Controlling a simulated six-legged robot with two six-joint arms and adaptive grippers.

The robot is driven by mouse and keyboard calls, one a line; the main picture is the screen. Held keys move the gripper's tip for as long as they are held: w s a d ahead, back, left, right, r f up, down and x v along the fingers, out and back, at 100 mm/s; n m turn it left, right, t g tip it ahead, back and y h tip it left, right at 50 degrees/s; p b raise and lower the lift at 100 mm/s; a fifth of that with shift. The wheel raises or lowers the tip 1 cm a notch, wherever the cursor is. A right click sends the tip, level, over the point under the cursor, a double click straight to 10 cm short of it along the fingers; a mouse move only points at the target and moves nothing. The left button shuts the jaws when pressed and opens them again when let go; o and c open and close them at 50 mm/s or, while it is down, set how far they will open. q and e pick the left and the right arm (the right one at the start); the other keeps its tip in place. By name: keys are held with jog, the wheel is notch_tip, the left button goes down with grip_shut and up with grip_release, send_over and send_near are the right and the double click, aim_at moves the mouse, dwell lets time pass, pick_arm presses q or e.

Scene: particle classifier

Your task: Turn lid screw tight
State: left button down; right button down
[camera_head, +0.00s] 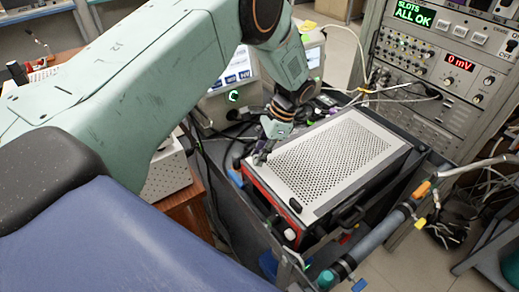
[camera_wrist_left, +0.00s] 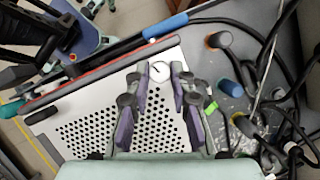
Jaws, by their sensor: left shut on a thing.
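The lid (camera_head: 330,155) is a pale perforated metal plate on top of a box with a red front edge. It also shows in the wrist view (camera_wrist_left: 85,110). The lid screw (camera_wrist_left: 158,71) is a round pale head with a dark slot near the lid's corner. My left gripper (camera_head: 260,158) reaches down to the lid's left corner. In the wrist view its fingers (camera_wrist_left: 157,78) stand on both sides of the screw, shut on it. In the head view the fingers hide the screw. My right gripper is not in view.
The box sits in a dark cart with a bar (camera_head: 375,238) along its right side. A black knob (camera_head: 295,205) stands at the lid's near corner. An instrument rack (camera_head: 440,75) with lit displays stands at the right. Cables lie behind the lid.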

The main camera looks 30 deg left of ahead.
pick_arm(q)
jog(key=shift+r+m+t, duration=0.1)
jog(key=shift+m+t, duration=0.3)
jog(key=shift+m, duration=0.5)
jog(key=shift+p, duration=0.3)
jog(key=c, duration=1.1)
grip_release()
jog(key=shift+y, duration=0.3)
jog(key=shift+c, duration=0.2)
jog(key=v, duration=1.2)
jog(key=shift+s, duration=0.1)
